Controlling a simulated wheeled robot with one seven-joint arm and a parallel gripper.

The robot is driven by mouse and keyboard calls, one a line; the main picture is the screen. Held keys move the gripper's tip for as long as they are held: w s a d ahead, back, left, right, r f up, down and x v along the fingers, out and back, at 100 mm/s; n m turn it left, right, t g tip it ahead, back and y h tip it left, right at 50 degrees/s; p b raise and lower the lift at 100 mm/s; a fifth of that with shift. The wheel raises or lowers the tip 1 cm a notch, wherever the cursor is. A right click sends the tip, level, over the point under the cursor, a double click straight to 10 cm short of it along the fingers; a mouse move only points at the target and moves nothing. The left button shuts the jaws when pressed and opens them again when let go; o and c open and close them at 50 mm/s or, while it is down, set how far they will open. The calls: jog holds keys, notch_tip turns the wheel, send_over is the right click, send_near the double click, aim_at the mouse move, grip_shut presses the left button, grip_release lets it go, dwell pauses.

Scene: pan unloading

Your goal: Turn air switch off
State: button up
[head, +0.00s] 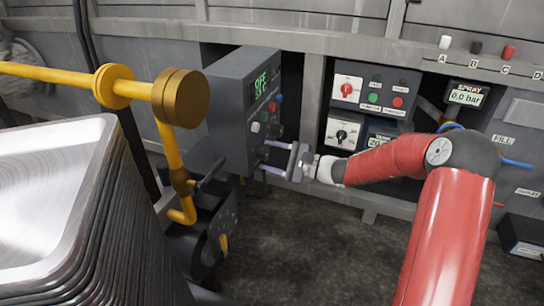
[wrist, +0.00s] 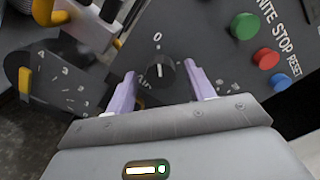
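My gripper (head: 263,156) is open in front of the lower face of a dark grey control box (head: 228,110) with a green display reading OFF. In the wrist view, my gripper (wrist: 161,76) has its two pale purple fingers spread on either side of a small black rotary knob (wrist: 158,72). The knob has a white pointer line, a "0" mark above it and another mark at its lower left that I cannot read fully. No label on it reads "air". The fingers appear apart from the knob; their depth is hard to tell. In the head view, my gripper hides the knob.
A yellow pipe (head: 60,75) and stacked metal pans (head: 55,160) stand at left. Another panel with red (head: 347,89) and black (head: 342,134) knobs is right of the box.

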jog(key=p+v, duration=0.1)
jog(key=v, duration=0.7)
jog(key=shift+a, duration=0.1)
dwell(0.4)
